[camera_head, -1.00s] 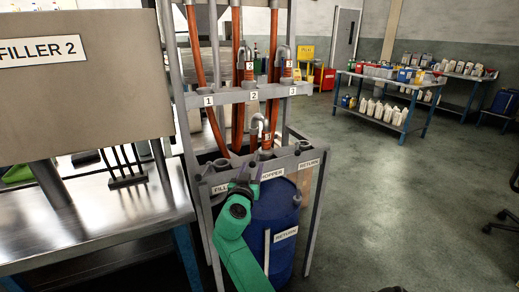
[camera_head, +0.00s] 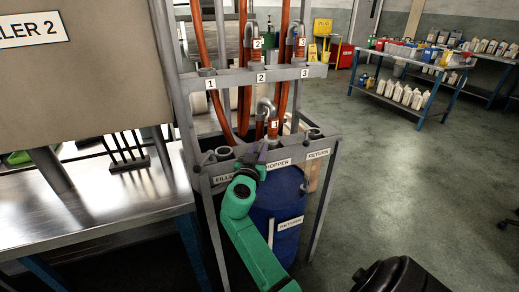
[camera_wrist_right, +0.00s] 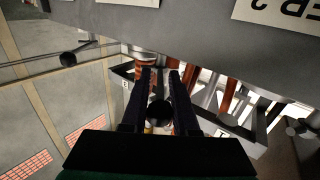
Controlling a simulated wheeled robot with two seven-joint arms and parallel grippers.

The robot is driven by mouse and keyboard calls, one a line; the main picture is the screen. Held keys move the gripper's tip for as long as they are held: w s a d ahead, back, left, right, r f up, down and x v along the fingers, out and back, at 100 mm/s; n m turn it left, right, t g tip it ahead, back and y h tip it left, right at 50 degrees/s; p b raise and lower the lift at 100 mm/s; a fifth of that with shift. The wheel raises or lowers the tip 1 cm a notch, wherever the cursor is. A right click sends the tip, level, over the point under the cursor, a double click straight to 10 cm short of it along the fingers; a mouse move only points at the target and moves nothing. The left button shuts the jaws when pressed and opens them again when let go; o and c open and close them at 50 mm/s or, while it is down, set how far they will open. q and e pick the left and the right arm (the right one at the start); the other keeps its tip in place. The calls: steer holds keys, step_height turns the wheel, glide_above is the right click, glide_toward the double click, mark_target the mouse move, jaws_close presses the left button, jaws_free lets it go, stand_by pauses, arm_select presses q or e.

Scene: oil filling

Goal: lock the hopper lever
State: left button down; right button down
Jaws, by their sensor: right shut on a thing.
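My right gripper (camera_head: 256,160), on the green arm from the bottom, is at the front edge of the rack, by the HOPPER label (camera_head: 277,164). A small purple piece that looks like the hopper lever (camera_head: 263,152) shows at its fingertips, and the gripper is shut on it. Its full shape is hidden. The hose end marked 1 (camera_head: 274,126) stands upright in the hopper port just behind. In the right wrist view the two dark fingers (camera_wrist_right: 159,85) are nearly parallel, with a dark round opening between them. My left gripper is not in view.
A blue drum (camera_head: 278,205) stands under the rack. A metal table (camera_head: 100,205) and the FILLER 2 panel (camera_head: 85,85) are at left. Orange hoses (camera_head: 243,70) hang above. A black shape (camera_head: 400,278) is at bottom right.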

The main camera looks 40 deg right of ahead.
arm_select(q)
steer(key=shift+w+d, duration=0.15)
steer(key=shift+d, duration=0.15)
